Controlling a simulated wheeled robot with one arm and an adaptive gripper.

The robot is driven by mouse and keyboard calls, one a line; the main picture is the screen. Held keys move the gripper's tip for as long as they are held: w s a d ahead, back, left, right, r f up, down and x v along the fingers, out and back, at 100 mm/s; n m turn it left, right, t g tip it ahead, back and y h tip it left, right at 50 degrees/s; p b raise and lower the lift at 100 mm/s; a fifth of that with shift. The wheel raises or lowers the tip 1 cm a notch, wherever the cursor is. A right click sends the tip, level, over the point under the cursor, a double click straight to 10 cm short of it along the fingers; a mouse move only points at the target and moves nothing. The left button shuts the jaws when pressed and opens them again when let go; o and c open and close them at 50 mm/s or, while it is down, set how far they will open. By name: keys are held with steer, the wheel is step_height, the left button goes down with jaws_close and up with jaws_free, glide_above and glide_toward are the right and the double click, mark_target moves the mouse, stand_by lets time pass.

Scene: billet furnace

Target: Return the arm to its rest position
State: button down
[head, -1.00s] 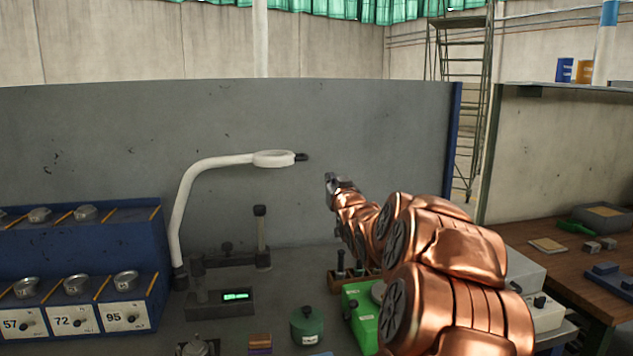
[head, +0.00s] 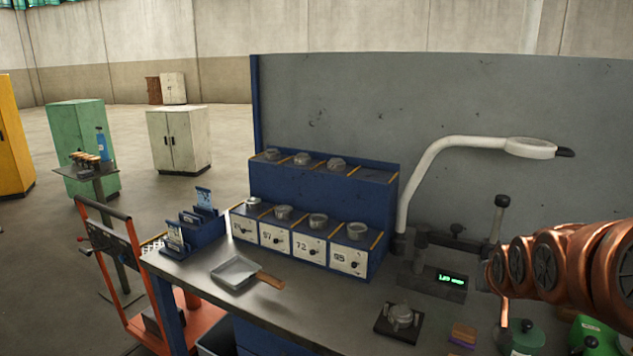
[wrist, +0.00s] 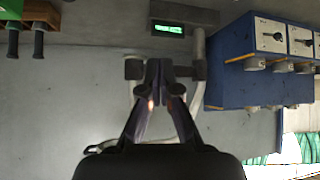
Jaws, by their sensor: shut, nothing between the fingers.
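My copper arm (head: 575,268) reaches in from the right edge of the head view, over the right part of the grey bench. Its gripper end cannot be made out there. In the wrist view my gripper (wrist: 158,92) is shut, its two dark fingers meeting with nothing between them. Behind the fingertips in that view are the dark stand and the green-lit display (wrist: 168,29). The display also shows in the head view (head: 452,280), left of my arm.
A blue rack (head: 322,183) with numbered drawers and metal pots stands on the bench. A white magnifier lamp (head: 440,148) arches beside it. A scoop (head: 236,272) lies at the front left. An orange trolley (head: 180,325) stands left of the bench. Open floor lies beyond.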

steer(key=s+a+f+n+g+y, duration=0.1)
steer(key=s+a+f+g, duration=0.2)
steer(key=s+a, duration=0.3)
steer(key=s+a+f+n+g+y, duration=0.1)
steer(key=s+a+f+g, duration=0.2)
steer(key=s+a, duration=0.4)
steer(key=s+a+f+n+g+y, duration=0.1)
steer(key=s+a+f+g, duration=0.2)
steer(key=s, duration=1.5)
steer(key=a+g, duration=0.1)
steer(key=a, duration=0.2)
steer(key=shift+s+a+f+g, duration=0.15)
steer(key=shift+s+f+g, duration=0.1)
steer(key=shift+s+g, duration=0.1)
